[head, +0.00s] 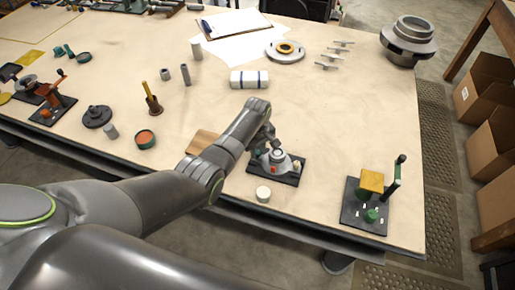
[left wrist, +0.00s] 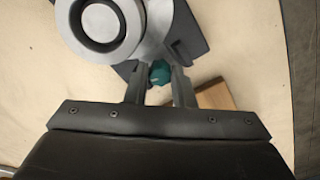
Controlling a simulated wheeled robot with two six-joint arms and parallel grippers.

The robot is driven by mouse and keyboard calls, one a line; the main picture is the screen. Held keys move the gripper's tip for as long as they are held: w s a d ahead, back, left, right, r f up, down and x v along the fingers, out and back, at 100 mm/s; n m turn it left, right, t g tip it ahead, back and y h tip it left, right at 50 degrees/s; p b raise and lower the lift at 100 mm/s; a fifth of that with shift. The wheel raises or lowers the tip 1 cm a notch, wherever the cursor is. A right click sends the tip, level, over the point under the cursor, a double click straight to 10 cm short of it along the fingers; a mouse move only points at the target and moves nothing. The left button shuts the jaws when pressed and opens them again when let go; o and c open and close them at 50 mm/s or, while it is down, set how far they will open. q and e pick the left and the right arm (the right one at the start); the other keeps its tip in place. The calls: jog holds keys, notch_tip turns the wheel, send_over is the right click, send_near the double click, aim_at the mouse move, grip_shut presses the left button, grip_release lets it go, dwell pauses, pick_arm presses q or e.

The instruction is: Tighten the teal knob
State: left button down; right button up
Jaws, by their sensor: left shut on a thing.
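The split casing (head: 277,158) is a grey round housing on a dark base plate near the table's front edge. In the left wrist view its grey ring top (left wrist: 103,22) shows at the upper left. The teal knob (left wrist: 159,72) sticks out from the casing's side. My left gripper (left wrist: 158,78) is shut on the teal knob, with one finger on each side of it. In the head view my left gripper (head: 264,140) reaches the casing from the left and largely hides the knob. My right gripper is in neither view.
A wooden block (head: 202,142) lies left of the casing, partly behind my arm. A white round cap (head: 263,194) stands in front. A dark fixture (head: 352,213) with an upright lever stands to the right.

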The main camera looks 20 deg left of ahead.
pick_arm(q)
jog(key=m+p, duration=0.1)
jog(key=m, duration=0.2)
jog(key=shift+m, duration=0.3)
jog(key=m+p, duration=0.1)
jog(key=m, duration=0.2)
jog(key=shift+m, duration=0.3)
jog(key=m, duration=0.3)
jog(key=shift+m+p, duration=0.35)
jog(key=shift+m, duration=0.05)
jog(key=m, duration=0.8)
jog(key=shift+p, duration=0.4)
jog(key=m, duration=0.4)
jog(key=shift+m, duration=0.3)
jog(key=m, duration=0.8)
jog(key=shift+m, duration=0.3)
